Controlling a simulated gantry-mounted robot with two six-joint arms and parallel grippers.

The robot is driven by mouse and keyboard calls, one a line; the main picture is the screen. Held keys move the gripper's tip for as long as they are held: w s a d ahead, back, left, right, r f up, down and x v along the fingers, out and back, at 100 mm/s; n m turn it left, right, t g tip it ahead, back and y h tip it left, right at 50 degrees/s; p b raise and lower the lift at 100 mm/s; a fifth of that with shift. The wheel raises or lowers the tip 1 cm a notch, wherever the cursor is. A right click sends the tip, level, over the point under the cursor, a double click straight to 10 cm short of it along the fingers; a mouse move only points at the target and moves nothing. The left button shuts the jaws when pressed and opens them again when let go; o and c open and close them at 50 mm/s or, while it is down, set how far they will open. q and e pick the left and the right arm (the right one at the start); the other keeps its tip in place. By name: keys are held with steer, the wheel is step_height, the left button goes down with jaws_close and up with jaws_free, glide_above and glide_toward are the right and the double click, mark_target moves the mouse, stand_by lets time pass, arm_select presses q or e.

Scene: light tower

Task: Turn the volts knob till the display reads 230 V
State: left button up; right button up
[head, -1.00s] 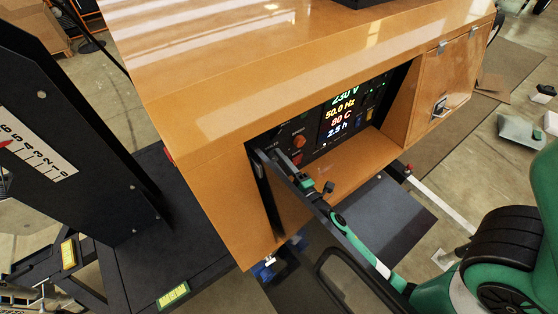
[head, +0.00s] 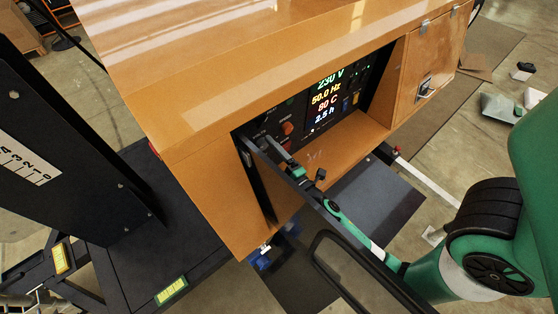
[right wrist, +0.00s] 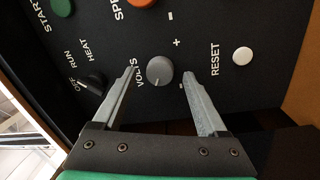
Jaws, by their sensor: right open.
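The display (head: 325,97) in the orange housing reads 230 V on its top line, with 50.0 Hz, 80 C and 2.5 h below. In the right wrist view the grey, round volts knob (right wrist: 160,70) sits on the black panel beside the word VOLTS. My right gripper (right wrist: 159,72) is open, with one finger on each side of the knob and a visible gap to each. In the head view my right gripper (head: 268,143) reaches into the panel recess, and the knob is hard to make out there. My left gripper is not in view.
An orange speed knob (head: 288,128), a black off-run-heat switch (right wrist: 92,83), a white reset button (right wrist: 243,56) and a green start button (right wrist: 62,7) are near. The recess walls and a dark open door (head: 330,238) lie close to my right arm.

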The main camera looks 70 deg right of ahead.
steer(key=b+v, duration=0.5)
steer(key=v, duration=0.5)
steer(key=shift+s+a, duration=0.2)
steer(key=shift+s, duration=0.2)
